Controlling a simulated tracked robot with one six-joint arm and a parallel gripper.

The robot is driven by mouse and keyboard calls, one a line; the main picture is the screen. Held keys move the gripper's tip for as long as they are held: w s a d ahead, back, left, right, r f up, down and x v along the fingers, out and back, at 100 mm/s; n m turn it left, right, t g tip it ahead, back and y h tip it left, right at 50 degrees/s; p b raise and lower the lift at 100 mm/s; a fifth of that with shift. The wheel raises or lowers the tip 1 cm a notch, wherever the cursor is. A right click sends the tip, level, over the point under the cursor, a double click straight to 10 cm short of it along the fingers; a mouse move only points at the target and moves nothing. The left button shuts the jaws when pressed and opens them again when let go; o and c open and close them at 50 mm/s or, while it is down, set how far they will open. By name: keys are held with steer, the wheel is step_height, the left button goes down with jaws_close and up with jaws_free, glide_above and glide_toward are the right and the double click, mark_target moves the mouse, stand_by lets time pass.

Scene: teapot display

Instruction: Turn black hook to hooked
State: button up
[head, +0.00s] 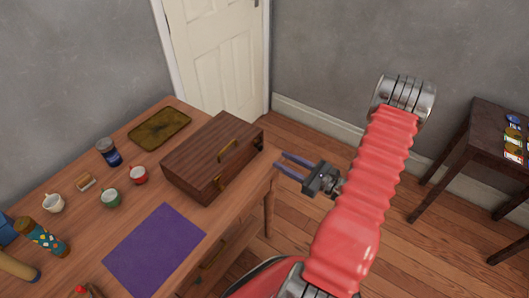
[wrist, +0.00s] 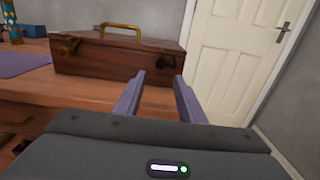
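A dark brown wooden box (head: 205,158) with a brass handle (head: 228,150) on its lid stands on the table, lid closed. A small black hook (head: 259,142) is on its front face near the right end. It also shows in the wrist view (wrist: 168,60), dark and small, so I cannot tell its exact angle. A brass-coloured hook (wrist: 68,48) is near the front face's left end. My gripper (head: 279,161) is open and empty, off the table's edge in front of the box. In the wrist view its fingers (wrist: 158,78) point at the box's right part, apart from it.
Cups, a dark blue jar (head: 109,152) and a brownish tray (head: 160,130) stand to the left and behind. A white door (head: 215,55) is behind; a dark side table (head: 480,130) is at right.

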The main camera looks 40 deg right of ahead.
steer(key=shift+x, duration=4.35)
